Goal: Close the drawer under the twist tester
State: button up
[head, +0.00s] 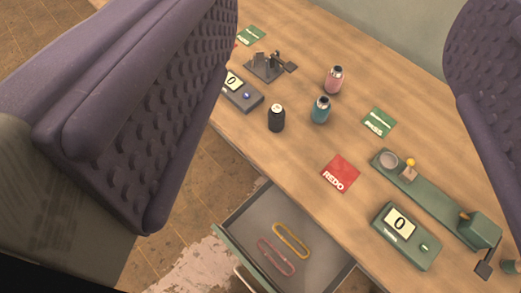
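The drawer (245,221) stands pulled open from under the table's front edge, at the lower middle. Inside it lie a yellow loop (291,240) and a pink loop (275,257). A green tester with a long bed (435,205) sits on the tabletop to the right of the drawer; it looks like the twist tester. Its green display box (407,236) reads 0. My gripper (330,140) is open, with its two purple textured fingers wide apart at the left and right of the picture. Nothing is between them up close. The drawer's lower part is cut off by the picture's edge.
On the wooden table (300,150) stand a black bottle (276,119), a blue bottle (321,110) and a pink bottle (333,80). A red REDO card (340,173), a green card (378,122) and a dark tester (266,66) lie there too. Tiled floor (190,185) shows left of the drawer.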

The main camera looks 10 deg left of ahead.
aim_at(328, 265)
jog(key=k+u, duration=0.3)
jog(key=k, duration=1.15)
